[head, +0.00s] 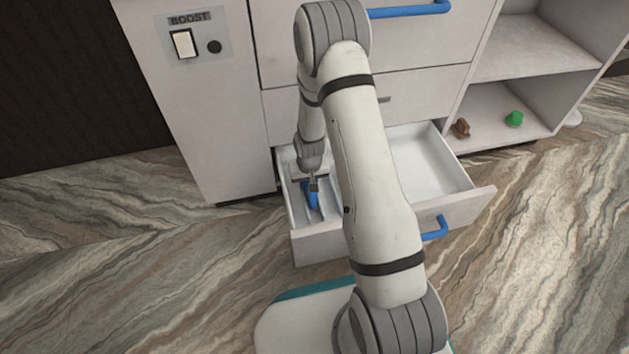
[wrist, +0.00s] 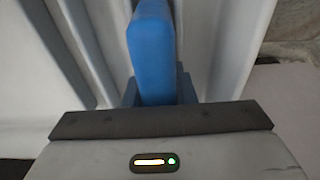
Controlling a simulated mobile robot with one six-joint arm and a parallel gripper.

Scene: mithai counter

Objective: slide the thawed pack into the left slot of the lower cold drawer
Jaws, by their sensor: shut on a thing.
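The lower cold drawer (head: 430,162) is pulled open, white inside, with thin dividers making slots on its left side. My gripper (head: 313,184) is low inside the left part of this drawer. It is shut on a blue pack (head: 312,198), which stands upright on edge among the dividers. In the wrist view the blue pack (wrist: 152,50) stands between the jaws, with pale divider walls on both sides. I cannot tell whether its lower edge touches the drawer floor. My arm hides the middle of the drawer.
The drawer front has a blue handle (head: 436,229). A closed drawer above has another blue handle (head: 410,10). A panel with a BOOST switch (head: 183,44) is at left. The drawer's right part looks empty.

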